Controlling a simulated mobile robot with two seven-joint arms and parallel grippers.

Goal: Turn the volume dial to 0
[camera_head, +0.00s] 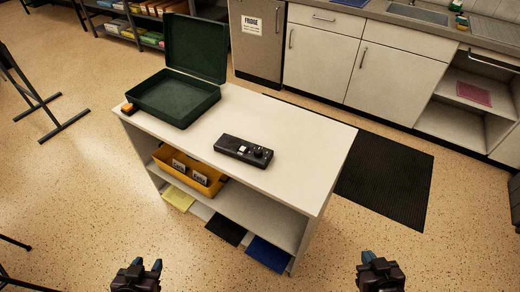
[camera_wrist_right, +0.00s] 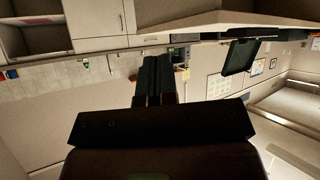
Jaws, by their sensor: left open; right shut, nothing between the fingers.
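A black box-shaped device (camera_head: 243,150) lies on the white top of a small shelf unit in the head view. It has a white patch and dark round knobs toward its right end; which knob is the volume dial and where it points are too small to tell. My left gripper (camera_head: 148,268) is open and empty at the bottom left, well short of the unit. My right gripper (camera_head: 368,258) is at the bottom right, apart from the unit; its fingers (camera_wrist_right: 153,80) are together and empty in the right wrist view.
An open dark green case (camera_head: 172,97) and a small orange item (camera_head: 127,107) stand on the unit's left end. A yellow bin (camera_head: 190,176) sits on the shelf below. The white top (camera_head: 305,165) is clear right of the device. A black mat (camera_head: 385,175) lies behind.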

